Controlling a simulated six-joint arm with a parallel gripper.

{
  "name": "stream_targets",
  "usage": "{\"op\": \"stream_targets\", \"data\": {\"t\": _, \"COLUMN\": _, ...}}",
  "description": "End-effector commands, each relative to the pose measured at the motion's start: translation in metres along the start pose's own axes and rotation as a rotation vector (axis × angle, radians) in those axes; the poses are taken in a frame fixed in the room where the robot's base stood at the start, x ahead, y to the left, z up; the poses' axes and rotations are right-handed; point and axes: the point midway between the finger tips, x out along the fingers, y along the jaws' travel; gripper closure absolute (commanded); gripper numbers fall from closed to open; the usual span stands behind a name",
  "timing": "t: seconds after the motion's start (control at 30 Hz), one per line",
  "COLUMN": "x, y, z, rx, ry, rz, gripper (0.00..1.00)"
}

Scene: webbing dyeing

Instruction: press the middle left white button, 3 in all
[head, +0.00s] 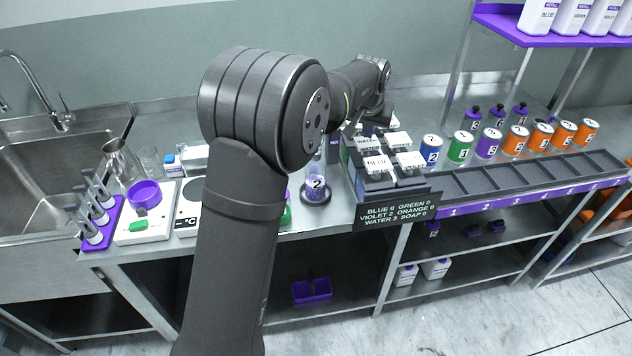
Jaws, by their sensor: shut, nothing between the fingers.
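The dispenser block (371,187) stands on the counter right of centre, with white buttons in two columns. The front left one, seemingly lettered BLUE (377,163), shows in full. Behind it is a left white button that seems to read WATER (368,143); the rows further back are partly covered by my arm, so I cannot tell for sure which is the middle one. Right-column white buttons (398,139) show beside them. My gripper (378,124) is small and dark over the back of the block, shut and empty. I cannot tell whether it touches a button.
A black sign (394,212) on the front reads BLUE 0, GREEN 0, VIOLET 2, ORANGE 0, WATER 3, SOAP 0. A glass cylinder (317,186) stands left of the block. Numbered cans (459,147) and an empty slotted rack (535,176) are at right. A sink (40,190) is at left.

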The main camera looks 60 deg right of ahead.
Motion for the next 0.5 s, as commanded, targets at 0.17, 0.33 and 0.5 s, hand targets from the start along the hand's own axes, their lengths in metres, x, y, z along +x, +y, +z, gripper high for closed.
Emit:
{"op": "stream_targets", "data": {"t": 0.17, "x": -0.0003, "y": 0.0000, "z": -0.0003, "rx": 0.000, "ry": 0.001, "rz": 0.000, "gripper": 1.00}}
{"op": "stream_targets", "data": {"t": 0.33, "x": 0.0002, "y": 0.0000, "z": -0.0001, "rx": 0.000, "ry": 0.001, "rz": 0.000, "gripper": 1.00}}
{"op": "stream_targets", "data": {"t": 0.5, "x": 0.0056, "y": 0.0000, "z": 0.0021, "rx": 0.000, "ry": 0.001, "rz": 0.000, "gripper": 1.00}}
